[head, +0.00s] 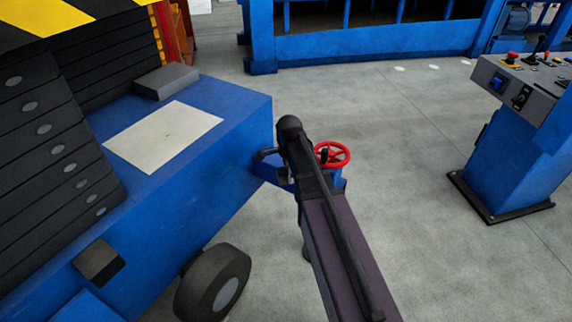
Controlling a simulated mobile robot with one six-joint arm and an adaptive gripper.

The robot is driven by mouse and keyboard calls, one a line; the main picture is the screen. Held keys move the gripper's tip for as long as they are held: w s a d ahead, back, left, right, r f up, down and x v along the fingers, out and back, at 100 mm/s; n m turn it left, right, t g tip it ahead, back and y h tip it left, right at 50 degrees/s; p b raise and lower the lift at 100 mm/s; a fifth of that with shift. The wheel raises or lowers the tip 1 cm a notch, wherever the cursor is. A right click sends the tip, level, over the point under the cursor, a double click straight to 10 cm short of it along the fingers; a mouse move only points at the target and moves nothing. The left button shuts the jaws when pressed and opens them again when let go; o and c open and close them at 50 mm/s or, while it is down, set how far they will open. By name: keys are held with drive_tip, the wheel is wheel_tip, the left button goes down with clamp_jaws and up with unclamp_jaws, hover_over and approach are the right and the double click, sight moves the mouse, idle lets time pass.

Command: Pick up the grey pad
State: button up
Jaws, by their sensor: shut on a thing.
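A flat dark grey block (166,81), which may be the grey pad, lies on the blue top of a wheeled cart (225,107). A pale grey-white rectangular sheet (162,136) lies flat in front of it on the same top. A dark arm, which looks like mine, reaches from the bottom right up to the cart's right corner, well apart from both. I cannot make out my gripper's fingers or anything held in them; the arm's end hides what is below it.
A red handwheel (332,154) on a blue mount stands just right of the arm. Black stacked slabs (45,150) rise at the left. A control desk (515,150) stands at the right, and blue machinery (375,42) spans the back. Grey floor (410,200) lies clear between.

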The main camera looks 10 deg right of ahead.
drive_tip(key=shift+s, duration=0.5)
drive_tip(key=o, duration=0.7)
drive_tip(key=c, duration=0.4)
drive_tip(key=shift+s, duration=0.1)
drive_tip(key=shift+c, duration=0.2)
